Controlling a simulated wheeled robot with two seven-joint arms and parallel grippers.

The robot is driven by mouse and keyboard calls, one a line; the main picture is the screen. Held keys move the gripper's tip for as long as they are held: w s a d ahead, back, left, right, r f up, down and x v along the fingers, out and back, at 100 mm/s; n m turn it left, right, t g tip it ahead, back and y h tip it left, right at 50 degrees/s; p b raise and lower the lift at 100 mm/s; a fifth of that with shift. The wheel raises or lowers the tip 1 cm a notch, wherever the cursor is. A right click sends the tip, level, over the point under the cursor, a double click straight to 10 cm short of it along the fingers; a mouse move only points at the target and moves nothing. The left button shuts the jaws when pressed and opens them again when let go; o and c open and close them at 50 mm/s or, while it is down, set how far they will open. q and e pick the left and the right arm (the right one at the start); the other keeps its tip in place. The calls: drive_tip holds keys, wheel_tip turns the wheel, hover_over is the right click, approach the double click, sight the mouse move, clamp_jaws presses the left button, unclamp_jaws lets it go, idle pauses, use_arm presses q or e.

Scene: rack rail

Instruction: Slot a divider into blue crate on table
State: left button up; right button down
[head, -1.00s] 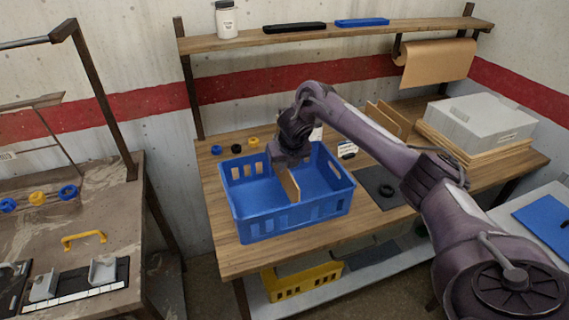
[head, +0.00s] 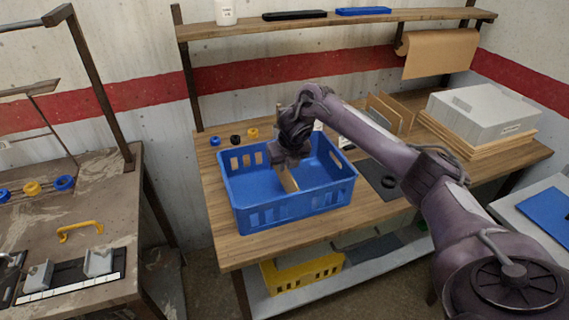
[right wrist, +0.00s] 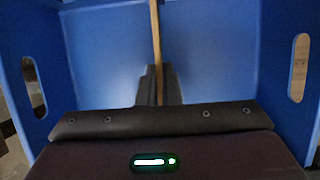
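The blue crate (head: 297,205) stands on the wooden table, open side up. My right gripper (head: 287,164) reaches down into it from above. It is shut on a thin tan divider (head: 289,181), which stands upright inside the crate near its middle, close to the front wall. In the right wrist view the divider (right wrist: 155,35) shows edge-on between the two dark fingers (right wrist: 159,88), with blue crate walls (right wrist: 215,45) around. The divider's lower edge is hidden, so I cannot tell if it touches the floor or sits in slots. My left gripper is not in view.
Tan panels (head: 388,113) stand upright behind my arm. A grey box (head: 482,115) lies on boards at the right. Small rings (head: 235,139) lie behind the crate. A yellow crate (head: 302,272) is on the lower shelf. The table's front left is clear.

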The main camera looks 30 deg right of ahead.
drive_tip(key=shift+f, duration=0.45)
drive_tip(key=c, duration=1.5)
unclamp_jaws()
drive_tip(key=shift+c, duration=0.2)
drive_tip(key=v, duration=0.2)
drive_tip(key=shift+s+r+b, duration=0.1)
drive_tip(key=shift+r+b, duration=0.3)
drive_tip(key=p+v, duration=0.2)
drive_tip(key=v, duration=0.2)
drive_tip(key=shift+s+r, duration=0.1)
drive_tip(key=shift+r, duration=0.15)
drive_tip(key=shift+s+a+r, duration=0.1)
drive_tip(key=shift+s+r, duration=0.15)
drive_tip(key=shift+f, duration=0.1)
